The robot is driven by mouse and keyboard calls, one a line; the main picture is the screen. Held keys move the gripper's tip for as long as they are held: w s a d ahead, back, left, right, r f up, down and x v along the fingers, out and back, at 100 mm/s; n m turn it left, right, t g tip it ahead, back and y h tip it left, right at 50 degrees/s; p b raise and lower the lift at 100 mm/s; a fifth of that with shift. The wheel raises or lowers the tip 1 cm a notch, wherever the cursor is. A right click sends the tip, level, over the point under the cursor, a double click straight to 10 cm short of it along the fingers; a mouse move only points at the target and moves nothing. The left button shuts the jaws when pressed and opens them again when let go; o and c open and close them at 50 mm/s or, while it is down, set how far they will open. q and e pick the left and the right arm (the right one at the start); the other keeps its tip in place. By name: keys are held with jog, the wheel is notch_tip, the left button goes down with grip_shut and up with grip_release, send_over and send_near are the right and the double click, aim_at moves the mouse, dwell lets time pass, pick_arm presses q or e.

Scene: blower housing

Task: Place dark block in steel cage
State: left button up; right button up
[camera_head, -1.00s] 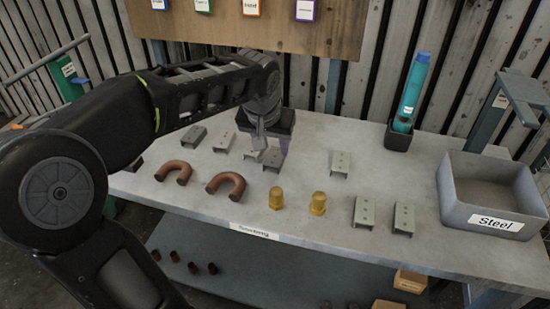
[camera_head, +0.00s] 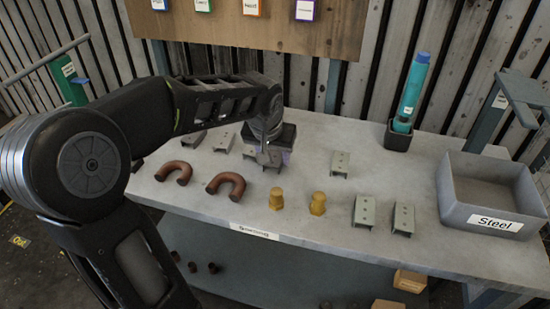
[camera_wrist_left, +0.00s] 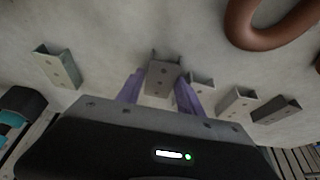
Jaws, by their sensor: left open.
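My left gripper (camera_head: 270,160) is over the back middle of the table; it also shows in the wrist view (camera_wrist_left: 158,92). Its purple fingers are open, one on each side of a grey channel-shaped metal block (camera_wrist_left: 162,76). I cannot tell whether they touch it. A second grey block (camera_wrist_left: 201,84) sits close beside one finger. A darker block (camera_wrist_left: 276,109) lies farther along the row; in the head view it is partly behind my arm (camera_head: 193,139). The grey open bin labelled Steel (camera_head: 460,211) stands at the table's right end. My right gripper is not in view.
More grey blocks lie at the back (camera_head: 223,142), centre right (camera_head: 340,163) and front (camera_head: 364,212). Two copper U-bends (camera_head: 226,185) and two brass caps (camera_head: 318,203) line the front. A teal bottle (camera_head: 412,85) stands in a dark holder.

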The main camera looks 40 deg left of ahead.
aim_at(274, 158)
pick_arm(q)
grip_shut()
dwell(0.4)
jog(key=shift+r, duration=0.1)
notch_tip(274, 158, up, 10)
dwell(0.6)
dwell(0.5)
